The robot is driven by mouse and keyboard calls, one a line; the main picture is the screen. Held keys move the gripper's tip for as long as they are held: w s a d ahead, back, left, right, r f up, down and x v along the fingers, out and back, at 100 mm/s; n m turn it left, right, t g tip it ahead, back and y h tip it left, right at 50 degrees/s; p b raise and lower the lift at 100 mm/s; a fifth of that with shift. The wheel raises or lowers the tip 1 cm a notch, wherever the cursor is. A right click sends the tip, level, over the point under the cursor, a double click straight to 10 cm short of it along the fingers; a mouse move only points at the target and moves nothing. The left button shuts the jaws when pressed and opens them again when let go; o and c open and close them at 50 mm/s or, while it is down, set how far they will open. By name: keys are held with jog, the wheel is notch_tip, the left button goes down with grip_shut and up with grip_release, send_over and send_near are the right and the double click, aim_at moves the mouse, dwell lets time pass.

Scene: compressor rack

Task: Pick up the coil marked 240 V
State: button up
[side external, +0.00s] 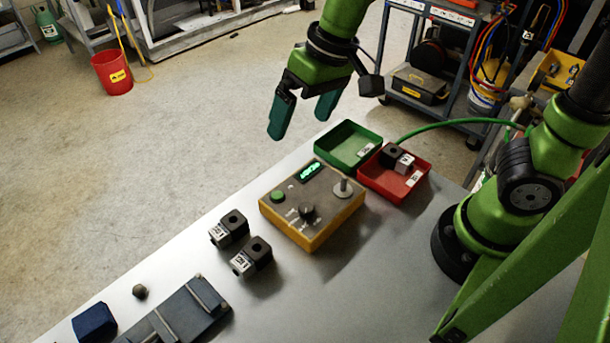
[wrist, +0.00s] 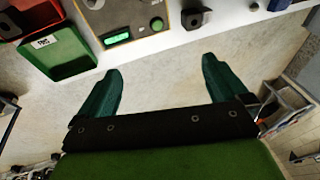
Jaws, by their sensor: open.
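Two black coils with white labels stand on the grey table left of the tester box: a rear coil (side external: 229,229) and a front coil (side external: 252,257). Their label print is too small to read, so I cannot tell which is marked 240 V. Another black coil (side external: 392,155) with a white-labelled piece beside it lies in the red tray (side external: 419,184). My gripper (side external: 303,122) is open and empty, high above the table's far edge, beyond the tester and away from the coils. In the wrist view my gripper (wrist: 163,84) shows two spread teal fingers over bare floor.
The yellow-sided tester (side external: 325,222) with a lit display and upright post stands mid-table. An empty green tray (side external: 349,147) sits behind it; it also shows in the wrist view (wrist: 62,60). A dark fixture (side external: 190,312), a blue block (side external: 94,322) and a small dark knob (side external: 140,291) are at front left.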

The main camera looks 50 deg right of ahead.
jog(key=w+a+f+n+g+h, duration=0.1)
jog(key=w+a+f, duration=0.15)
jog(key=a, duration=0.35)
jog(key=w+a+f+g+h, duration=0.1)
jog(key=w+a+f, duration=0.15)
jog(key=a, duration=0.45)
jog(key=m, duration=0.1)
send_over(226, 224)
jog(key=shift+g+h, duration=0.3)
jog(key=f, duration=1)
jog(key=shift+s+d+f, duration=0.1)
jog(key=shift+d+f, duration=0.1)
jog(key=shift+f, duration=0.05)
jog(key=shift+a+f, duration=0.15)
jog(key=shift+f, duration=1.25)
jog(key=shift+a+f, duration=0.1)
jog(key=shift+f, duration=1.25)
jog(key=c, duration=0.9)
jog(key=shift+c, duration=0.5)
jog(key=shift+r, duration=0.1)
